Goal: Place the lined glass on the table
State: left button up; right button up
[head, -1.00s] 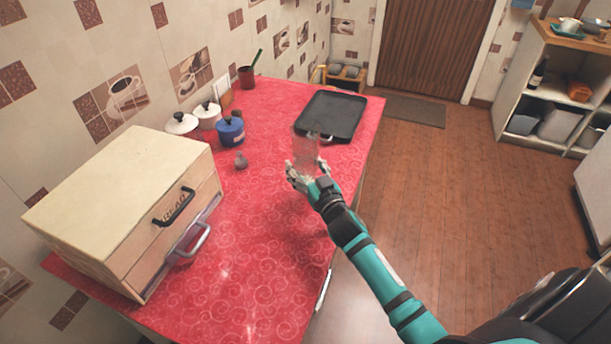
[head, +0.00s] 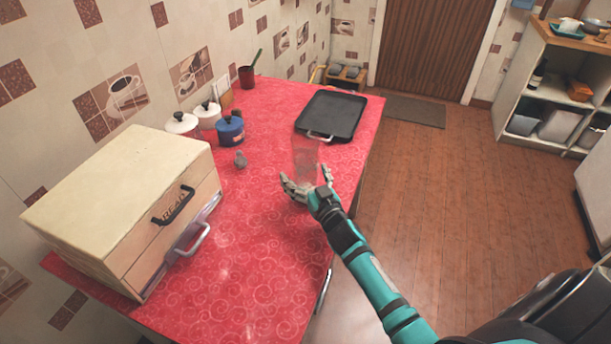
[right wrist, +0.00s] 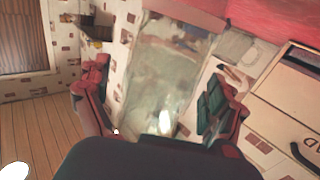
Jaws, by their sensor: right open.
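The lined glass (head: 306,158) is a clear, see-through tumbler that stands upright on the red table (head: 255,270), in front of the black tray. My right gripper (head: 308,188) is open at the near side of the glass, its fingers spread to either side of the glass's lower part. In the right wrist view the glass (right wrist: 165,75) rises between the two spread fingers of the gripper (right wrist: 155,122), with gaps beside it. Whether its base touches the cloth is partly hidden by the hand. My left gripper is not in view.
A black tray (head: 332,115) lies behind the glass. A wooden bread box (head: 120,200) fills the left side.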

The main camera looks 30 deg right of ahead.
jog(key=shift+r, duration=0.25)
jog(key=s, duration=1.2)
jog(key=shift+a+f, duration=0.1)
jog(key=shift+a, duration=0.25)
